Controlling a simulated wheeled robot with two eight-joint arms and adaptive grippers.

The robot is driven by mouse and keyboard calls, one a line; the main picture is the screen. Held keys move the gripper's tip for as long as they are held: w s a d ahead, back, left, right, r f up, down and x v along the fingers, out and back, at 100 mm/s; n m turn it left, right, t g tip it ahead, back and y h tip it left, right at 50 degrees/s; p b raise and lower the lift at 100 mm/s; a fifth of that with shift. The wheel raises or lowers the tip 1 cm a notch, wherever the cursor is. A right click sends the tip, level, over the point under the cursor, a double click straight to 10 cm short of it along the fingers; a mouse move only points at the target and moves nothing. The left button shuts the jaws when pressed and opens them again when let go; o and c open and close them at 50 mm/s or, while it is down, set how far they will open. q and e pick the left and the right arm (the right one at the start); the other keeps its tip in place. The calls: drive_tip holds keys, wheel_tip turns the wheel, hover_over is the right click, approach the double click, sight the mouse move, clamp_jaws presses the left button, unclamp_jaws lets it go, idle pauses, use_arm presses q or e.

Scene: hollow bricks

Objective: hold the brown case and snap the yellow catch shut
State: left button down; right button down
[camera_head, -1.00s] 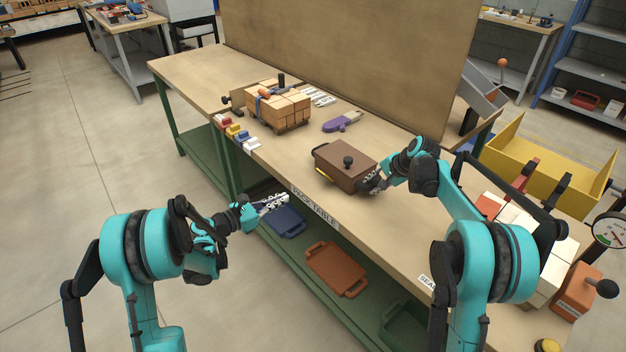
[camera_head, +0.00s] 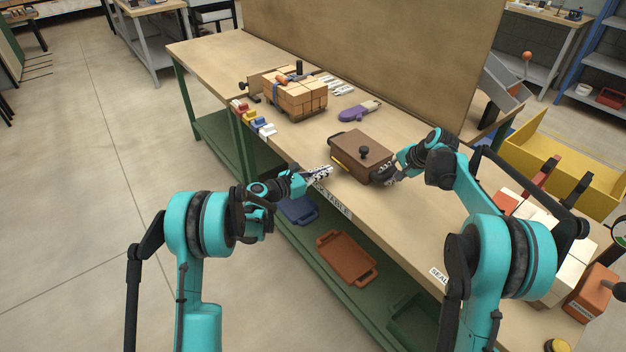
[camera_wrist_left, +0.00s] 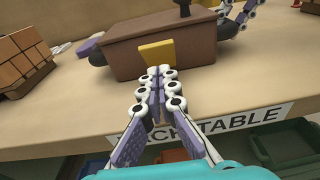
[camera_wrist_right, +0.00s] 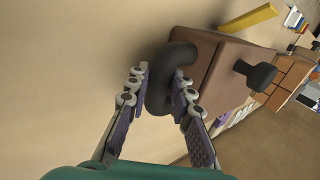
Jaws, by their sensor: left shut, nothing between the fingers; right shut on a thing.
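The brown case (camera_head: 370,148) sits on the bench near its front edge, with a dark knob (camera_head: 364,153) on its lid. The yellow catch (camera_wrist_left: 157,54) is on its front face; in the right wrist view the catch (camera_wrist_right: 248,18) juts out from the case. My left gripper (camera_head: 328,171) is shut and empty, in front of the case; in the left wrist view its fingertips (camera_wrist_left: 156,72) point at the catch, just below it. Whether they touch is unclear. My right gripper (camera_wrist_right: 161,82) is shut on the dark side handle (camera_wrist_right: 180,54) of the case.
A pallet of strapped bricks (camera_head: 296,97) stands farther left on the bench, with coloured blocks (camera_head: 254,118) along the edge. Trays (camera_head: 347,257) rest on the lower shelf. The bench's front edge lies below my left gripper.

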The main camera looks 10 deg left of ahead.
use_arm(q)
drive_tip(key=shift+w+d+r, duration=0.5)
drive_tip(key=shift+r, duration=0.05)
drive_tip(key=shift+w+d+r+g+y, duration=0.15)
drive_tip(key=shift+r+g+y, duration=0.2)
drive_tip(key=shift+g+y, duration=0.05)
drive_tip(key=shift+w+d+r+g+y, duration=0.25)
drive_tip(key=shift+d+r+g+y, duration=0.1)
drive_tip(key=shift+r+g+y, duration=0.3)
drive_tip(key=shift+w+d+r+g+y, duration=0.4)
drive_tip(key=shift+g+y, duration=0.25)
drive_tip(key=shift+y, duration=0.2)
drive_tip(key=shift+a, duration=0.1)
drive_tip(key=shift+r, duration=0.75)
